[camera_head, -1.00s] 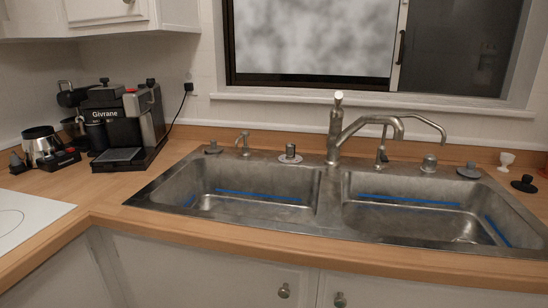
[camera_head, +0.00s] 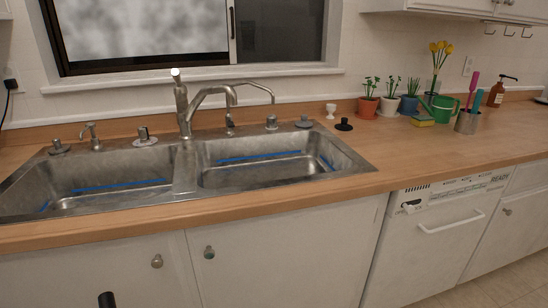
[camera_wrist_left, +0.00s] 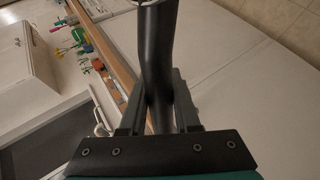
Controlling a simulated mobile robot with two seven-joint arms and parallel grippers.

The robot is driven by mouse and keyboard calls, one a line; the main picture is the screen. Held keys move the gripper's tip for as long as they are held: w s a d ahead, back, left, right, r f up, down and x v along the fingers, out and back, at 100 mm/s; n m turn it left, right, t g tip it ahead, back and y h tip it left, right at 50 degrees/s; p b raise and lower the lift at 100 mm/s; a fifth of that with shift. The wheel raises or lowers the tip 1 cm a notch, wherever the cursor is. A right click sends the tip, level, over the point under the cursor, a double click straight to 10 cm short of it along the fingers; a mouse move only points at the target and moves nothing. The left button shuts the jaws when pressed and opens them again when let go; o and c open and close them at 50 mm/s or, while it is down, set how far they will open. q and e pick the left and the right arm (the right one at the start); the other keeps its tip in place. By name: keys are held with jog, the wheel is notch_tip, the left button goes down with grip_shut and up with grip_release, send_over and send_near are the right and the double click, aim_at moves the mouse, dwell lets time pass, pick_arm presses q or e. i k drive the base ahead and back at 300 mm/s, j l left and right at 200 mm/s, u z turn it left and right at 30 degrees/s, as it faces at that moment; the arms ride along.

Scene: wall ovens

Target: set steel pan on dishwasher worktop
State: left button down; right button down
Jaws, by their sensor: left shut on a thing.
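In the left wrist view my left gripper (camera_wrist_left: 160,100) is shut on a thick black handle (camera_wrist_left: 156,50), which runs up between its fingers. A thin piece of pale metal rim shows at the handle's far end, at the top edge; the rest of the pan is out of view. In the head view a small black tip (camera_head: 107,300) pokes in at the bottom edge; I cannot tell which part it is. The white dishwasher (camera_head: 425,245) stands right of the sink, under a wooden worktop (camera_head: 425,158) that is bare along its front. My right gripper is not in view.
The double steel sink (camera_head: 185,190) with its taps lies left of the worktop. Potted plants (camera_head: 389,106), a green watering can (camera_head: 443,108), a utensil holder (camera_head: 467,122) and a soap bottle (camera_head: 496,95) stand along the back. A black stopper (camera_head: 344,125) lies beside the sink.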

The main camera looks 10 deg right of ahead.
aim_at(395, 142)
jog(key=z, duration=1.4)
jog(key=i+l+z, duration=0.15)
jog(key=i+z, duration=0.45)
jog(key=i, duration=0.2)
